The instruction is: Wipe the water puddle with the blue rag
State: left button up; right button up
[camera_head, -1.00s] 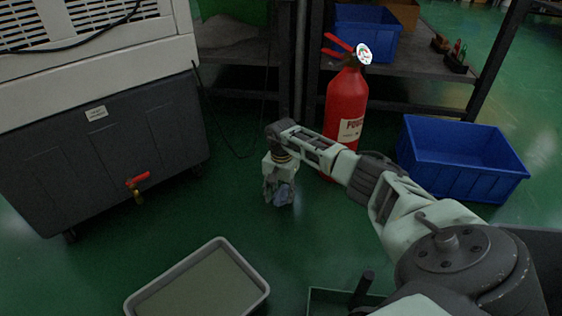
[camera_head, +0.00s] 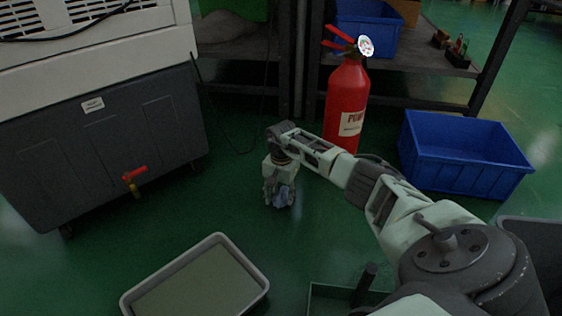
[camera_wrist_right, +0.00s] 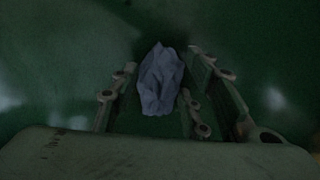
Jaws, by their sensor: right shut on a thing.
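My right gripper (camera_head: 279,196) is low over the green floor in the middle of the head view, pointing down. It is shut on the blue rag (camera_head: 285,197), a small crumpled grey-blue bundle. The rag (camera_wrist_right: 160,79) also shows in the right wrist view, between the two fingers, with dark green floor behind it. Whether the rag touches the floor I cannot tell. No water puddle can be clearly made out; the wrist view shows only pale shiny patches on the floor. My left gripper is not in view.
A grey tray (camera_head: 262,281) lies at the lower left. A dark cabinet with a red-handled valve (camera_head: 134,174) stands left. A red fire extinguisher (camera_head: 345,105) and a blue crate (camera_head: 465,177) stand right, before a shelf. Open floor lies around the gripper.

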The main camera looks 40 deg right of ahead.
jog(key=shift+f+b, duration=0.4)
jog(key=shift+f, duration=0.45)
jog(key=shift+d, duration=2)
jog(key=shift+s+a+r+p, duration=0.1)
jog(key=shift+a+p, duration=0.65)
jog(key=shift+a, duration=0.15)
jog(key=shift+a+p, duration=0.55)
jog(key=shift+a, duration=0.65)
jog(key=shift+d+r+p, duration=0.1)
jog(key=shift+r+p, duration=2.25)
jog(key=shift+r, duration=0.55)
